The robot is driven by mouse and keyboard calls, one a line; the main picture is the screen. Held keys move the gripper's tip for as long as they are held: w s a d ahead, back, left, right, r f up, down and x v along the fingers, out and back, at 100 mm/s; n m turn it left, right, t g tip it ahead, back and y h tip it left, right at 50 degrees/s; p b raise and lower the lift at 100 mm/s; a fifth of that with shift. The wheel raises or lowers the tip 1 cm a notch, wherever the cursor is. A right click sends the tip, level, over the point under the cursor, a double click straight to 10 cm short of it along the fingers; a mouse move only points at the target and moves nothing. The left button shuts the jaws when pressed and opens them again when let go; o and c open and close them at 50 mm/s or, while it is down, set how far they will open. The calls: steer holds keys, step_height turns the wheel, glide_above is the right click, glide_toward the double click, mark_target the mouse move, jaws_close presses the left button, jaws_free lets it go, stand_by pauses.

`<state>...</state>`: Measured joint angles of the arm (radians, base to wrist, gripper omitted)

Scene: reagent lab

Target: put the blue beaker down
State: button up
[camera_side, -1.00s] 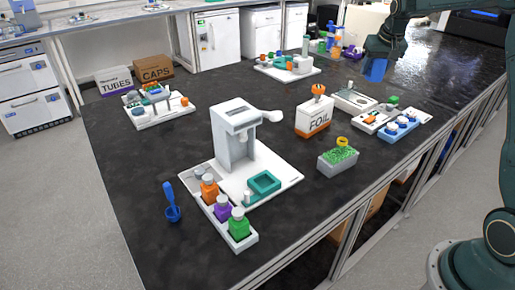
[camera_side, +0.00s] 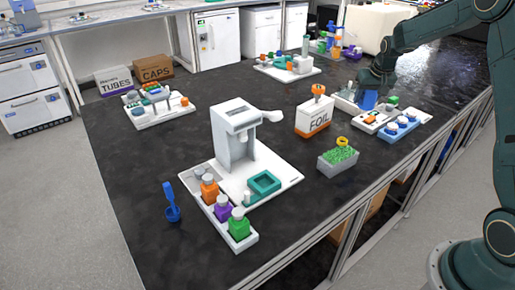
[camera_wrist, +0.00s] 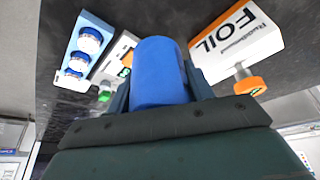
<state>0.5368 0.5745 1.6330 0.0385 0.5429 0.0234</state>
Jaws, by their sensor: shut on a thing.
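The blue beaker (camera_side: 368,101) is in my gripper (camera_side: 371,91) at the back right of the black bench in the side view. It is low, at the right end of a white plate device (camera_side: 346,104); I cannot tell whether its base touches anything. In the wrist view the beaker (camera_wrist: 159,72) fills the middle, with the dark fingers of my gripper (camera_wrist: 160,98) closed on both sides of it. What lies directly under the beaker is hidden.
The white FOIL box (camera_side: 314,118) with an orange top stands left of the beaker. A rack of blue-capped items (camera_side: 399,131) and a small white tray (camera_side: 371,126) are in front. A grey box of green bits (camera_side: 337,161) stands nearer.

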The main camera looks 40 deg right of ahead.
steer(key=shift+f, duration=7.15)
steer(key=shift+f, duration=0.15)
steer(key=o, duration=1)
steer(key=shift+c, duration=0.2)
steer(key=v, duration=1.2)
